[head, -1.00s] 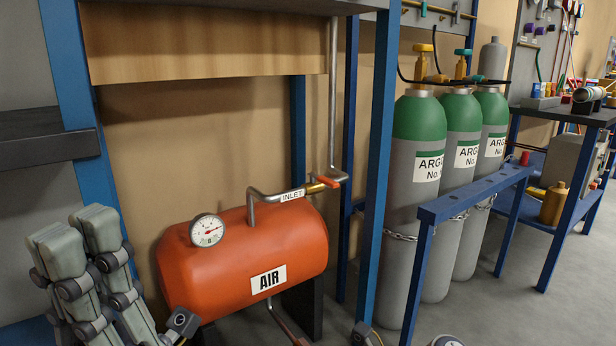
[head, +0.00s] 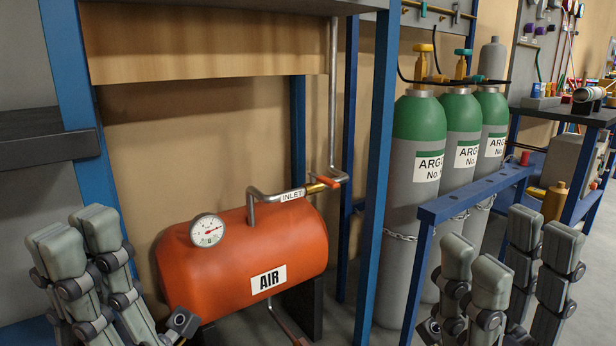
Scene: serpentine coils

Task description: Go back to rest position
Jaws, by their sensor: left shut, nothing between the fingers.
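My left gripper (head: 76,228) is at the lower left, with its grey fingertips pointing up and close together, shut and empty. It is in front of the shelf's blue post, left of the orange air tank. My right gripper (head: 509,243) is at the lower right, with its fingers pointing up. A wide gap separates its finger groups, so it is open, and nothing shows between them. It is in front of the blue rail and the floor by the gas cylinders. The arms behind both grippers are mostly out of view.
An orange air tank (head: 244,262) with a gauge (head: 207,230) and inlet pipe stands between the grippers. Argon cylinders (head: 413,198) stand chained behind a blue rail (head: 470,197). A dark shelf (head: 45,150) is at the left. A workbench (head: 565,113) is at the right.

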